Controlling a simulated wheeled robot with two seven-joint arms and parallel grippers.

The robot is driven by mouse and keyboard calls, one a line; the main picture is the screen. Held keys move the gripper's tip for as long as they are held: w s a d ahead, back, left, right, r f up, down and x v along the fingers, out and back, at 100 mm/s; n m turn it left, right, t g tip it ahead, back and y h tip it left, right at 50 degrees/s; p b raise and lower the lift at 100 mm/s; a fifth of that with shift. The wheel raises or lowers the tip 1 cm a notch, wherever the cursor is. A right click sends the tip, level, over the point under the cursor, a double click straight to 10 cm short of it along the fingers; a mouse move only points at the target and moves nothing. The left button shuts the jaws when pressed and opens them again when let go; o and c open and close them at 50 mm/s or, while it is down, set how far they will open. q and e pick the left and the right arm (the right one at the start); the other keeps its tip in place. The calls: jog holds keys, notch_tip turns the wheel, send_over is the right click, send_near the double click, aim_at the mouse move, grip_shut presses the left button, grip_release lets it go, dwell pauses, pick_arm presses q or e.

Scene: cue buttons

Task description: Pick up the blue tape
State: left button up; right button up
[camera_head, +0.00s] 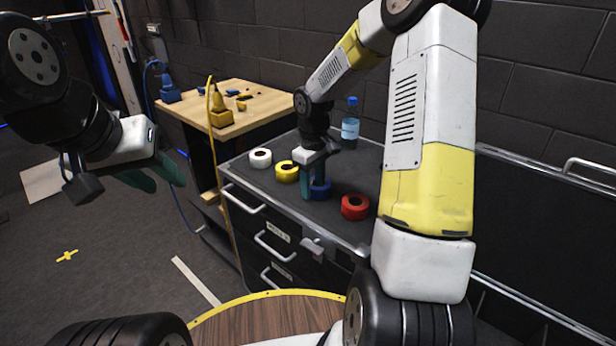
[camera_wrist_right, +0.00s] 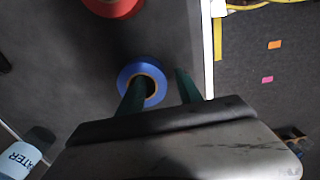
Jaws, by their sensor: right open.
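The blue tape (camera_head: 321,191) lies flat on the dark top of the drawer cabinet, between the yellow and red rolls. My right gripper (camera_head: 313,183) is open and points down at it, partly hiding it. In the right wrist view the blue tape (camera_wrist_right: 159,73) shows between and under the green fingers of the right gripper (camera_wrist_right: 161,86). One finger overlaps the roll's hole; the other is outside its right side. Contact and exact finger height cannot be told. My left gripper (camera_head: 153,178) is open and empty over the floor at the left.
A white roll (camera_head: 260,159), a yellow roll (camera_head: 286,172) and a red roll (camera_head: 355,207) lie on the cabinet top (camera_head: 277,199). A water bottle (camera_head: 351,124) stands behind. A wooden table (camera_head: 258,104) with blue and yellow items stands at the back left.

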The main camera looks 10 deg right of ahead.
jog(key=shift+f, duration=0.65)
grip_shut()
jog(key=shift+r, duration=0.1)
